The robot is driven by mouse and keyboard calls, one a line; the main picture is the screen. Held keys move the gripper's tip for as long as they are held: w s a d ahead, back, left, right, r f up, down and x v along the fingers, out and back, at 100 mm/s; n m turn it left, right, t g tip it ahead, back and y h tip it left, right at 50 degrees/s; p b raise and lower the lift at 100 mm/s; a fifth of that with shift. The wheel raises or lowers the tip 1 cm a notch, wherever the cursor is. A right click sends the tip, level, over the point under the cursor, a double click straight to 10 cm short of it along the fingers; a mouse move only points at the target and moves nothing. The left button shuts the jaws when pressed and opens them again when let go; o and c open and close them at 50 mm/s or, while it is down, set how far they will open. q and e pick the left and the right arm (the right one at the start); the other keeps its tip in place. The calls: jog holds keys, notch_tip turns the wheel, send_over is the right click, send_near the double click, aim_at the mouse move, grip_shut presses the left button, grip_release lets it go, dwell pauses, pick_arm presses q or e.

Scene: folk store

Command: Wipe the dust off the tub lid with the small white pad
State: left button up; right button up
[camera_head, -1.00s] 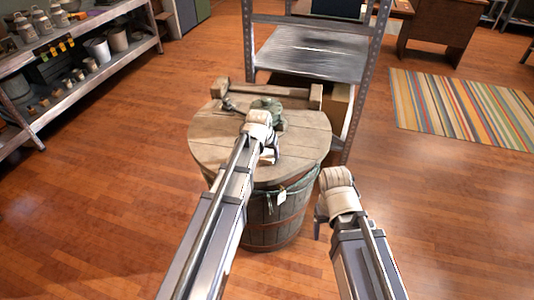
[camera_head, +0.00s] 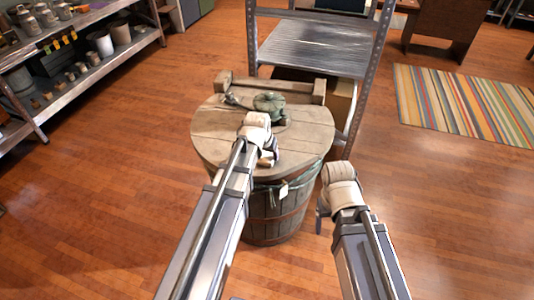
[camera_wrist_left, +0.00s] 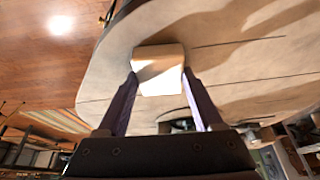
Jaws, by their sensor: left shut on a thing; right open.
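The wooden tub (camera_head: 280,215) stands on the floor with a round plank lid (camera_head: 215,140) on top. My left gripper (camera_head: 268,158) is over the near middle of the lid. In the left wrist view my left gripper (camera_wrist_left: 160,90) is shut on the small white pad (camera_wrist_left: 158,80), which lies against or very close to the pale lid (camera_wrist_left: 235,60). In the head view the pad is mostly hidden by the gripper. My right gripper (camera_head: 320,215) is open and empty, to the right of the tub and below the lid's level. I cannot make out dust on the lid.
A green rounded object (camera_head: 269,103) sits on the far part of the lid, in front of a wooden crossbar (camera_head: 275,88). A metal rack (camera_head: 310,48) stands close behind. Shelves with pots (camera_head: 90,65) are at left. A striped rug (camera_head: 465,105) lies at right.

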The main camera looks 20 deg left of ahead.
pick_arm(q)
jog(key=shift+r+p, duration=2.9)
jog(key=shift+r, duration=0.1)
notch_tip(320, 180, up, 3)
jog(key=p, duration=0.3)
